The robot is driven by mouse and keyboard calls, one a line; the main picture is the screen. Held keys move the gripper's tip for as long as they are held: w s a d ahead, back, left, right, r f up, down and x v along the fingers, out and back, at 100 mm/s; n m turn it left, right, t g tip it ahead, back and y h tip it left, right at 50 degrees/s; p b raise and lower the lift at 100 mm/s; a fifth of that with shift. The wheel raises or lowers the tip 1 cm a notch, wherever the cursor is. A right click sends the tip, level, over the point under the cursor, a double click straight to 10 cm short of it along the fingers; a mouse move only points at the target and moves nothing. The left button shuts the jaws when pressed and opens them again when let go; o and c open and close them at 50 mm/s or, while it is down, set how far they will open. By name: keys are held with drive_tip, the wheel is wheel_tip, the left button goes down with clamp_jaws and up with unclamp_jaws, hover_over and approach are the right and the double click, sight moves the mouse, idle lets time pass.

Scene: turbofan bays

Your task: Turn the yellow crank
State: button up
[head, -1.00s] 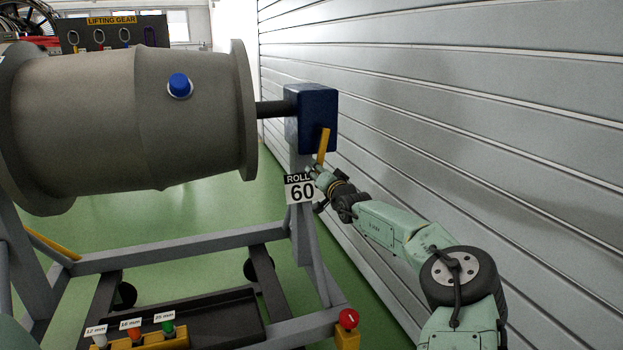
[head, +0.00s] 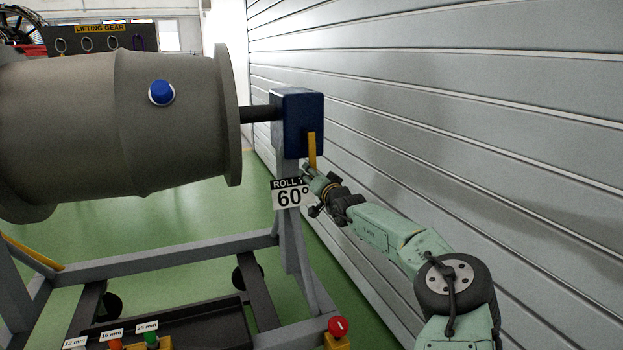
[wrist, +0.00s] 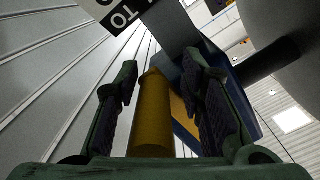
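The yellow crank (head: 312,150) hangs from the right side of a dark blue box (head: 297,115) at the end of the drum's shaft. In the head view its arm points nearly straight down. The wrist view shows the crank's yellow round handle (wrist: 154,120) between the two fingers of my gripper (wrist: 160,90). Grey background shows in a gap beside the left finger, and a narrower gap shows by the right finger, so the fingers look open around the handle. In the head view my gripper (head: 313,176) is at the crank's lower end; its fingertips are small there.
A grey drum (head: 110,130) with a blue cap (head: 161,92) sits on a grey frame (head: 170,252). A "ROLL" sign reading 60° (head: 290,193) is below the box. A red button (head: 338,327) is low on the frame. A ribbed metal wall (head: 450,110) is close on the right.

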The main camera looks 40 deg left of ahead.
drive_tip(key=shift+o, duration=0.6)
drive_tip(key=shift+w+d+r, duration=0.3)
drive_tip(key=shift+w+r, duration=0.1)
drive_tip(key=shift+r, duration=0.3)
drive_tip(key=shift+s+f, duration=0.15)
drive_tip(key=shift+s+d+f, duration=0.15)
drive_tip(key=shift+s+f, duration=0.1)
drive_tip(key=shift+s, duration=0.1)
drive_tip(key=v, duration=1.1)
drive_tip(key=shift+d, duration=0.25)
